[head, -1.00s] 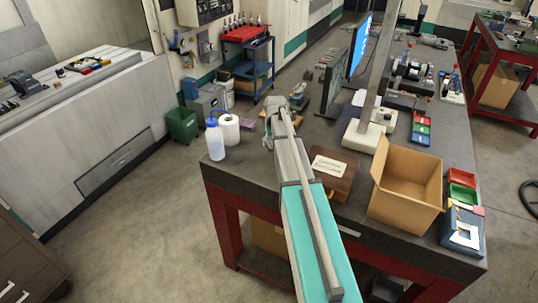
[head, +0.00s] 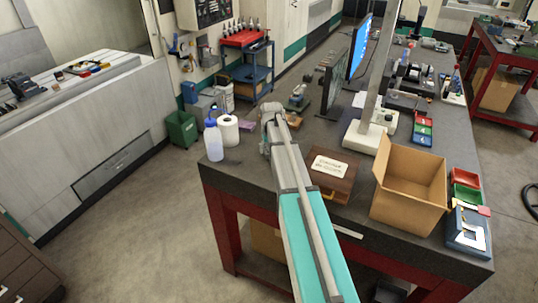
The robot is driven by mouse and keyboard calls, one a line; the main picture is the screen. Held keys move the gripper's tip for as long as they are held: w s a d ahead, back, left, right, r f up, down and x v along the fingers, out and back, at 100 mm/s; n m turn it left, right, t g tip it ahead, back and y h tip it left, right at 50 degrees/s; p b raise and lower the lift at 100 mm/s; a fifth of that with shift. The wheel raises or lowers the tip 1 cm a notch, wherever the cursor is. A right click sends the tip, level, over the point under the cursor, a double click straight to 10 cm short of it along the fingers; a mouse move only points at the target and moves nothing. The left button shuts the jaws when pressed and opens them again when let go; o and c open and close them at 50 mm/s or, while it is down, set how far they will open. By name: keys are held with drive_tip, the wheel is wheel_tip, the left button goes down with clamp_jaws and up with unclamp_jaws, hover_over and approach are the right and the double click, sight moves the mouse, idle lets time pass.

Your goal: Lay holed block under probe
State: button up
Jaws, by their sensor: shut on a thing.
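My arm reaches forward over the near left part of the dark bench (head: 225,172). Its grey wrist is near the bench's left side, and my gripper cannot be made out, hidden by the wrist and forearm. No holed block can be made out in the head view. A tall grey column on a white base (head: 364,140) stands at mid-bench, right of my wrist. I cannot tell whether it carries the probe. A small greenish device (head: 298,101) stands just beyond my wrist; its kind is unclear.
Monitors (head: 333,82) stand farther back.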

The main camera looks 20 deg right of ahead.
drive_tip(key=shift+f+b, duration=0.35)
drive_tip(key=shift+f, duration=0.25)
drive_tip(key=shift+f, duration=0.15)
drive_tip(key=o, duration=1.3)
drive_tip(key=shift+c, duration=0.2)
wheel_tip(320, 180, up, 12)
drive_tip(key=s+p, duration=0.1)
drive_tip(key=p, duration=1.1)
drive_tip(key=shift+s, duration=0.4)
drive_tip(key=shift+a, duration=0.1)
